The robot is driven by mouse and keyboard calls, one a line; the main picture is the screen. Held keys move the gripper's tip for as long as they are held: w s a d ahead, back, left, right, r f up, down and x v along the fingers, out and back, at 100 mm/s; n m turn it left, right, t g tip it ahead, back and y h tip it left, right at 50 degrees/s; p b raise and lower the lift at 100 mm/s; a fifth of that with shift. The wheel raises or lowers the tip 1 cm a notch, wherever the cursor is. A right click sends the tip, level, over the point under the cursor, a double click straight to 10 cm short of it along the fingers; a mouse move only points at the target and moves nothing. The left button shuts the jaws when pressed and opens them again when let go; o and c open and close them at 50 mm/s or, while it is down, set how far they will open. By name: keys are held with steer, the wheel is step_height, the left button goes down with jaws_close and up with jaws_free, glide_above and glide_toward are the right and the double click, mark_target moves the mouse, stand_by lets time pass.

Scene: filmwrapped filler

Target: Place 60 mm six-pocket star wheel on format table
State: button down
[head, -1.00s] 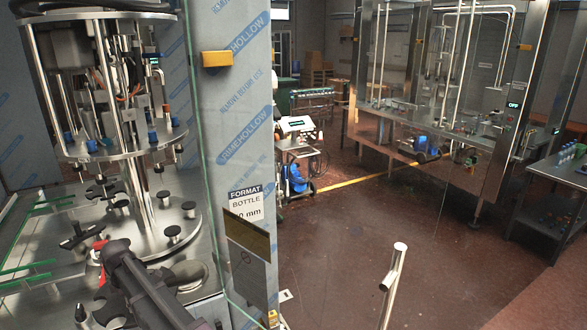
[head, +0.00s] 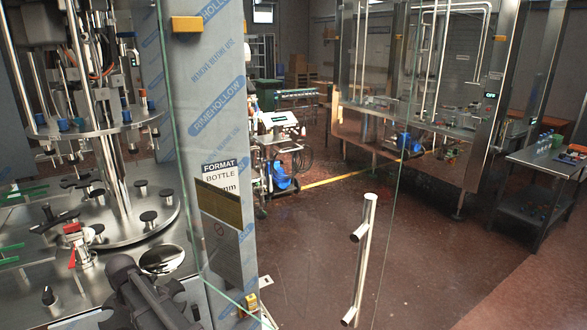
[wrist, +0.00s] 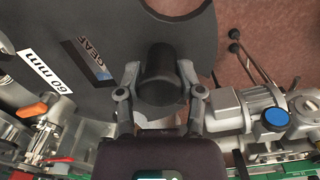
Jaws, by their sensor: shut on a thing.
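In the wrist view, my gripper (wrist: 160,98) is shut on the black knob of the 60 mm star wheel (wrist: 90,95), with one finger on each side. The wheel is a dark grey plate with a white "60 mm" label and a second, partly hidden label. Its lower right edge is behind the knob and fingers, and the plate runs out of the picture at top left. In the head view, only my dark arm shows at the lower left; gripper and wheel are out of sight. A steel table (head: 528,160) with small bottles stands far right; I cannot tell whether it is the format table.
A filling machine with a round steel plate (head: 130,236) and black knobs stands at left. A glass door with a steel handle (head: 362,262) is in front. A machine frame (head: 400,140) stands at the back. The brown floor (head: 310,225) between is open. A motor (wrist: 243,110) shows beside the wheel.

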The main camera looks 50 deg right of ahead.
steer(key=s+d+f+m+b, duration=0.1)
steer(key=s+d+f+b, duration=0.1)
steer(key=f+b, duration=0.4)
steer(key=s+d+f+m+b, duration=0.1)
steer(key=s+d+f+b, duration=0.1)
steer(key=f+b, duration=0.3)
steer(key=shift+s+f+b, duration=0.4)
steer(key=shift+s+f, duration=0.5)
steer(key=shift+f, duration=0.05)
steer(key=shift+s+d, duration=0.1)
steer(key=shift+s, duration=0.05)
